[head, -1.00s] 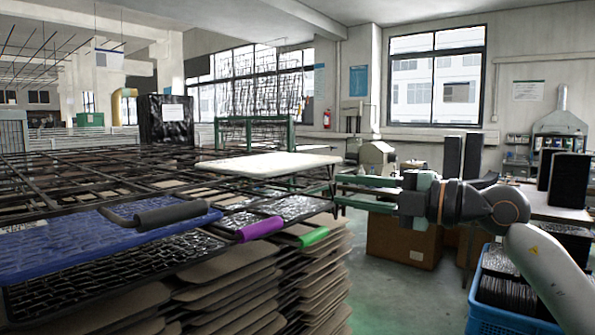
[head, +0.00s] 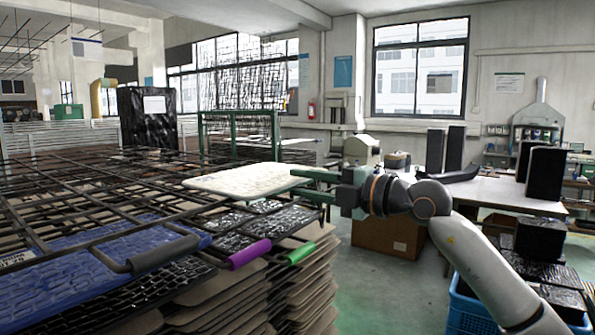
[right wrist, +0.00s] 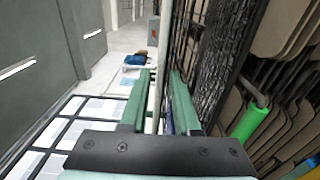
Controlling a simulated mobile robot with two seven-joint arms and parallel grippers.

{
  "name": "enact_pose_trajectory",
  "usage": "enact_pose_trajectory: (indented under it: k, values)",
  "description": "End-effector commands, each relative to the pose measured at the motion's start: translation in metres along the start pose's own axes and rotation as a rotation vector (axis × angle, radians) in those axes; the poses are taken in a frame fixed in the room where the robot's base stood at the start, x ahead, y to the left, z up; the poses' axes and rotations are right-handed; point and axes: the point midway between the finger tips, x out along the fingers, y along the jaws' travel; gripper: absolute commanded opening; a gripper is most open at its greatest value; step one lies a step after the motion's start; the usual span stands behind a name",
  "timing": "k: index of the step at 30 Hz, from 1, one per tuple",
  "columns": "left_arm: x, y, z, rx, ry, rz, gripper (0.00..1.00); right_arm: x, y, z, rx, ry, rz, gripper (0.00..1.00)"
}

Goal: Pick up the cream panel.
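The cream panel (head: 240,180) lies flat on top of the dark wire racks, left of centre in the head view. My right gripper (head: 297,182) is at the panel's right end, with its green fingers pointing left and spread apart. In the right wrist view the panel shows as a thin pale edge (right wrist: 159,85) between the two fingers (right wrist: 161,73), with gaps visible on either side. The panel's face is hardly visible there. My left gripper is not in view.
A blue panel (head: 90,247) lies on the near rack, by grey, purple (head: 249,254) and green (head: 300,252) handles. Brown trays (head: 300,290) are stacked below. A blue crate (head: 467,308) of dark panels stands at right. The floor between is mostly clear.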

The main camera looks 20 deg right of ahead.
Motion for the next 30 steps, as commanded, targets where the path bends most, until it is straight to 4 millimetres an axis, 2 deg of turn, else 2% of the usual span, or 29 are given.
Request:
enact_pose_trajectory:
  k: [5,14,30]
  values:
    - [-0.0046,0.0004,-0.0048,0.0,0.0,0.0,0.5,0.0087,0.0004,0.0002,0.001,0.0,0.0,0.3]
    - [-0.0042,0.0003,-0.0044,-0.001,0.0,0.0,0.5,0.0096,-0.0007,0.0001,0.0,0.0,0.001,0.29]
    - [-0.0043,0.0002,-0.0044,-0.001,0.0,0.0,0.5,0.0093,-0.0005,0.0001,0.0,0.0,0.0,0.0]
